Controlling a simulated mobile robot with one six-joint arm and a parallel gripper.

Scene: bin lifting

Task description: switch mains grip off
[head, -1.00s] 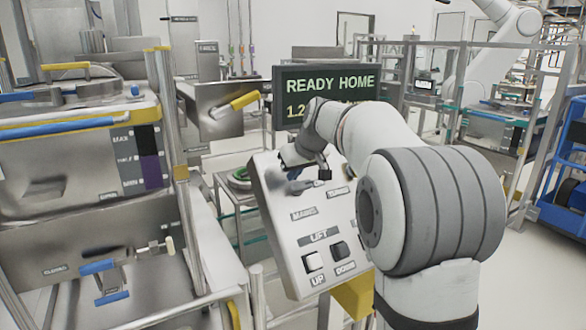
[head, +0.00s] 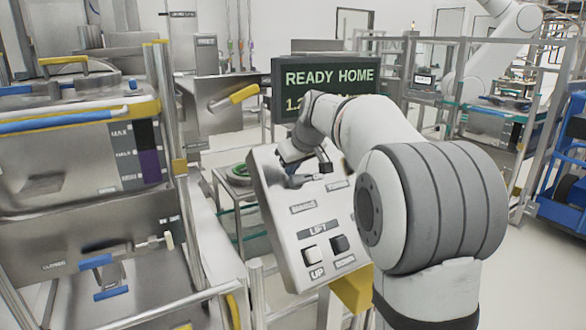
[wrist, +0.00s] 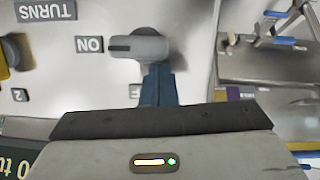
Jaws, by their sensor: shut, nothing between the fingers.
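The mains grip (wrist: 140,47) is a grey rotary handle in the wrist view. It lies sideways, its dark mark pointing at the ON label (wrist: 89,44). It shows small and partly covered in the head view (head: 300,181), on the sloped control panel (head: 278,225). My gripper (wrist: 159,68) is shut and empty, with blue fingers just below the grip's right half in the wrist view. I cannot tell whether they touch it. Another label (wrist: 133,91) beside the fingers is mostly hidden. In the head view my gripper (head: 323,160) is over the panel's upper part.
The panel's lower part has a white UP button (head: 312,254) and a black DOWN button (head: 339,243). A dial (wrist: 14,52) sits near the TURNS label (wrist: 45,10). A display (head: 327,83) reading READY HOME stands behind. Steel bins and rails (head: 160,110) fill the left.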

